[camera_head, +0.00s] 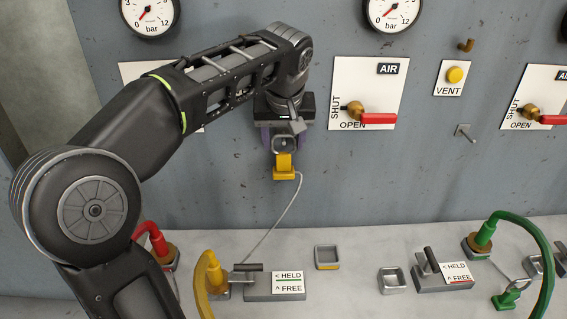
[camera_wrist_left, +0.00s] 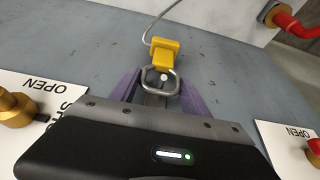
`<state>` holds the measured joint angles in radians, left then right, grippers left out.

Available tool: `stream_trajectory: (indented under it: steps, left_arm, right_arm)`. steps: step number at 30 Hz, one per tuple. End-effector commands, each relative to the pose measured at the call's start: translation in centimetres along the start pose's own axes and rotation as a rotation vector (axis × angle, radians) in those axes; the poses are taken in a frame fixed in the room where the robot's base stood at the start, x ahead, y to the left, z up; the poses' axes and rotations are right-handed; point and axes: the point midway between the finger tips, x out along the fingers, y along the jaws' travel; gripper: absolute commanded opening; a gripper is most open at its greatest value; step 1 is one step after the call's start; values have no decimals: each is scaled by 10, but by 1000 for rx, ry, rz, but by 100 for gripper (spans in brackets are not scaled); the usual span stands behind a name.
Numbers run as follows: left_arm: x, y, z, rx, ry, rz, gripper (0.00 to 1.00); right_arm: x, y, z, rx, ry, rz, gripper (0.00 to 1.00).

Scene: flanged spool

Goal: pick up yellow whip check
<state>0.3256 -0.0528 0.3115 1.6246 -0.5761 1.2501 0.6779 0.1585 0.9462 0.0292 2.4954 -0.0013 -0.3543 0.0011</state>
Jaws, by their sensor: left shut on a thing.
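The yellow whip check (camera_head: 284,166) hangs in front of the grey panel in the head view, held up by my left gripper (camera_head: 284,140). It has a yellow block, a metal ring at its top and a thin grey cable (camera_head: 283,211) running down toward the bench. In the left wrist view the yellow block (camera_wrist_left: 163,54) and ring lie between the purple fingers of my left gripper (camera_wrist_left: 158,85), which is shut on it. The exact finger contact is partly hidden by the ring. My right gripper is in neither view.
A red-handled AIR valve (camera_head: 377,118) projects from the panel right of my gripper.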

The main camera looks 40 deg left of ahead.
Motion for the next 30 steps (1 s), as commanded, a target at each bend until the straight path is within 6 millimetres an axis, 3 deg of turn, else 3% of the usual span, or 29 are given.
stream_trajectory:
  steps: [15,30]
  left_arm:
    - [0,0,0,0,0,0,0]
    - [-5,0,-2,-1,1,1,0]
  right_arm:
    - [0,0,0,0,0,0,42]
    - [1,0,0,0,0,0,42]
